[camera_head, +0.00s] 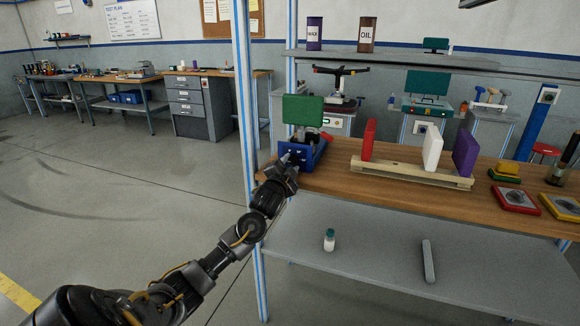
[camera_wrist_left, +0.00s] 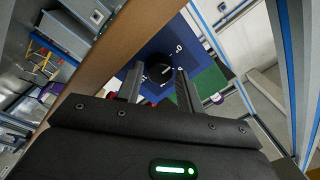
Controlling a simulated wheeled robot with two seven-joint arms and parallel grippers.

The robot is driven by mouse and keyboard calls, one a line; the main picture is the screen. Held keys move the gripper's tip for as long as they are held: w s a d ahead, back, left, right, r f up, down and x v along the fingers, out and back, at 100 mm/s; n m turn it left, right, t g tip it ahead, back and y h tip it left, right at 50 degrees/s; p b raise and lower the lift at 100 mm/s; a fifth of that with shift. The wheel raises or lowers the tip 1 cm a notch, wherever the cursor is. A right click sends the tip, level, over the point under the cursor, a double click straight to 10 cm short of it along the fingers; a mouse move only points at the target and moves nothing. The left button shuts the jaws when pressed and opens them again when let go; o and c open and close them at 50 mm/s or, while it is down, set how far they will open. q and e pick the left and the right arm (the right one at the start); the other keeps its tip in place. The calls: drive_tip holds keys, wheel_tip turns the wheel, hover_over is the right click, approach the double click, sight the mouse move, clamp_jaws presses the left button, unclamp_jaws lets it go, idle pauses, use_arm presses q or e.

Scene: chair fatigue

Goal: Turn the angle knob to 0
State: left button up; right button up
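The black angle knob (camera_wrist_left: 156,64) sits on a blue panel (camera_wrist_left: 131,61) in the left wrist view. A white "0" mark is on the panel, up and right of the knob; other white marks are small. A pale spot shows on the knob, but I cannot clearly read its setting. My left gripper (camera_wrist_left: 160,74) is open, with one finger on each side of the knob; I cannot tell whether they touch it. In the head view the left gripper (camera_head: 289,163) is at the front of the blue device (camera_head: 314,155), hiding the knob. My right gripper is not seen.
The device stands at the left end of a wooden bench (camera_head: 330,182), near a blue-white post (camera_head: 245,100). A green block (camera_head: 303,109) shows above it. A wooden rack (camera_head: 410,172) with red, white and purple panels stands to its right. A grey shelf (camera_head: 380,250) lies below.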

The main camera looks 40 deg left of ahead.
use_arm(q)
drive_tip(key=shift+o, duration=1.2)
drive_tip(key=v, duration=1)
drive_tip(key=shift+s+d+b, duration=0.15)
drive_tip(key=shift+s+b, duration=0.2)
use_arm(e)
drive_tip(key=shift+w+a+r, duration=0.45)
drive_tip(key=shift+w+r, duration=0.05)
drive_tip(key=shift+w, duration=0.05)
